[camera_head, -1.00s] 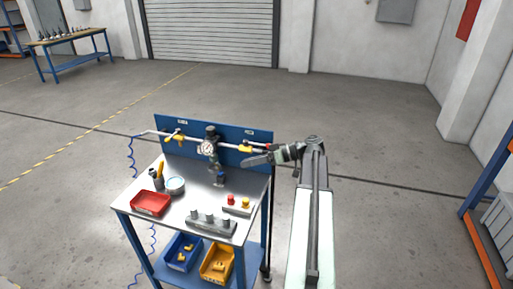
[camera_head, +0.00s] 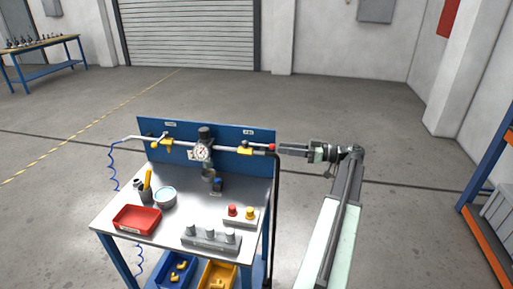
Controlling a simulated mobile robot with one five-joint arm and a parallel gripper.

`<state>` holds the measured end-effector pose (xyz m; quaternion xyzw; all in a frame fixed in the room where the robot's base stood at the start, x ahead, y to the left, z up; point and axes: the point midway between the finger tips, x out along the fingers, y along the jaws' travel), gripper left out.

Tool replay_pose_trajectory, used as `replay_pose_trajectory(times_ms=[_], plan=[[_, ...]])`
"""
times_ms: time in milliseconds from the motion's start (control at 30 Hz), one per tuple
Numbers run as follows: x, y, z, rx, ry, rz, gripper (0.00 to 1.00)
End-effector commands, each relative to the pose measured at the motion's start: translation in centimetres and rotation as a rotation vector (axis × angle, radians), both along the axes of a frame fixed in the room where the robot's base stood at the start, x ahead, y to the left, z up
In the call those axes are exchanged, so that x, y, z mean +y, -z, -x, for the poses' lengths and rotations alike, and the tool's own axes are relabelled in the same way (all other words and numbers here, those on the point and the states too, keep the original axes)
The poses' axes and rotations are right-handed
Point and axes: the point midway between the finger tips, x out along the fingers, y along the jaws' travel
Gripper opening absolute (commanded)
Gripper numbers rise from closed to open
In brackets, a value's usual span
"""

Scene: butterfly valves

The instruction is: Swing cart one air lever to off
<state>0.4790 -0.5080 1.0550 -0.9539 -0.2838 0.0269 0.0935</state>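The cart (camera_head: 105,222) has a blue back panel (camera_head: 225,134) carrying a silver air pipe, with a round gauge (camera_head: 202,152) at its middle. A yellow valve (camera_head: 165,143) with a lever sits on the pipe's left part. Another yellow valve (camera_head: 245,149) sits on the right, below a small label too small to read. A red tip (camera_head: 271,147) shows at the pipe's right end. My gripper (camera_head: 281,148) points left, its end beside the red tip at the panel's right edge. Whether it touches the tip, and whether its fingers are open, is too small to tell.
The cart top holds a red tray (camera_head: 137,220), a round dish (camera_head: 165,197), a tool cup (camera_head: 145,190), a button box (camera_head: 240,217) and a grey block with knobs (camera_head: 210,238). Blue and yellow bins sit below. A shelf rack (camera_head: 488,195) stands far right.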

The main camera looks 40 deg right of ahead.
Motion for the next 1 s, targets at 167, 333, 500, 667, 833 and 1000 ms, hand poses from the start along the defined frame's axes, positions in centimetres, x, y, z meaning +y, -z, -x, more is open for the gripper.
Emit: replay_pose_trajectory(times_ms=[167,333,500,667,833,1000], plan=[[1.4,0.0,-2.1,0.001,0.006,-0.001,0.32],[3.3,0.0,-5.3,0.001,0.011,-0.002,0.32],[4.7,0.0,-7.8,0.002,0.014,-0.001,0.32],[5.3,0.0,-8.8,0.001,0.016,-0.002,0.32],[5.3,0.0,-8.9,0.001,0.017,-0.002,0.32],[5.3,0.0,-8.9,0.001,0.017,-0.002,0.09]])
